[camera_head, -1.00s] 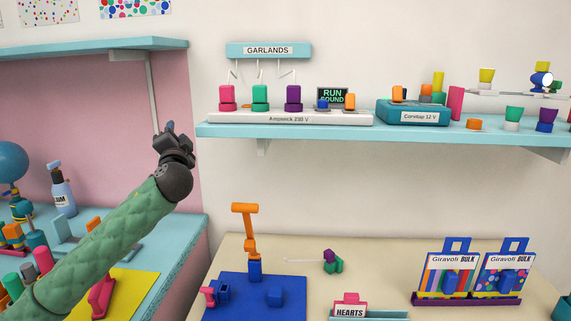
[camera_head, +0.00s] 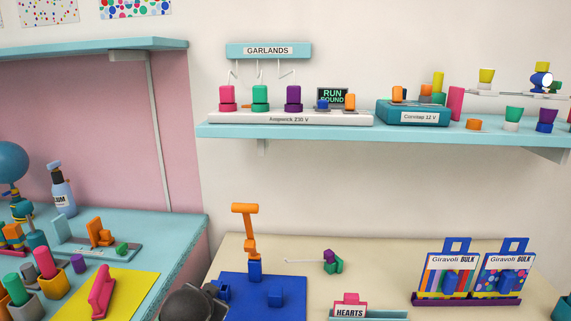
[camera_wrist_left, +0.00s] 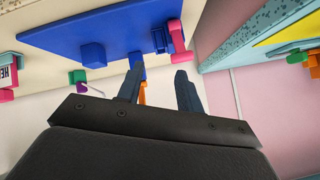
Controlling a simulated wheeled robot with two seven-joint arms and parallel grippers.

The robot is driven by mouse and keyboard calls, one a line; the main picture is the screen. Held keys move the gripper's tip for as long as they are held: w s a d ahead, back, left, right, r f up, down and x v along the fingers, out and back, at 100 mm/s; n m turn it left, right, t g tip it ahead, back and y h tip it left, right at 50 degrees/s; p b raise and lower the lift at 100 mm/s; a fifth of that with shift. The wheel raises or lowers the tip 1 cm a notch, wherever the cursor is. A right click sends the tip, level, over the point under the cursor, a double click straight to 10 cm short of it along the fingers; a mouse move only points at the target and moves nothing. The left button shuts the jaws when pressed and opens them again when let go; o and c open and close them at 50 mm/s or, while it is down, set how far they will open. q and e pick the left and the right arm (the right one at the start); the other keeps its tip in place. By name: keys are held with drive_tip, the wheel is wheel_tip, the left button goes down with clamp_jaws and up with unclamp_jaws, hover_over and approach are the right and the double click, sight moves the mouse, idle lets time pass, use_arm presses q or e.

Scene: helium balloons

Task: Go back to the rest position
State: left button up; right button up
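My left gripper (camera_head: 214,289) shows low in the head view, beside the left edge of the blue board (camera_head: 250,302) on the cream table. Its dark round wrist is at the bottom edge and the rest of the arm is out of the picture. In the left wrist view the two fingers of my left gripper (camera_wrist_left: 159,82) stand apart with nothing held between them. The blue board (camera_wrist_left: 65,38) shows beyond them, upside down. My right gripper is in neither view.
An orange jointed stand (camera_head: 246,230) rises at the board's back. A HEARTS holder (camera_head: 350,310) stands to the right. A turquoise table (camera_head: 185,232) with a yellow sheet (camera_head: 125,295) lies left. A turquoise shelf (camera_head: 300,130) hangs above. The wall between shelf and cream table is bare.

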use_arm(q)
drive_tip(key=s+d+f+n+g+h, duration=0.1)
drive_tip(key=s+f+g, duration=0.3)
drive_tip(key=s+f, duration=0.9)
drive_tip(key=s+d+f+n+g+h, duration=0.1)
drive_tip(key=s+d+f+g, duration=0.2)
drive_tip(key=s+f, duration=1)
drive_tip(key=s, duration=0.7)
drive_tip(key=shift+s+f+n+g, duration=0.15)
drive_tip(key=shift+s+n+g, duration=0.1)
drive_tip(key=shift+n+g, duration=0.15)
drive_tip(key=shift+d, duration=0.1)
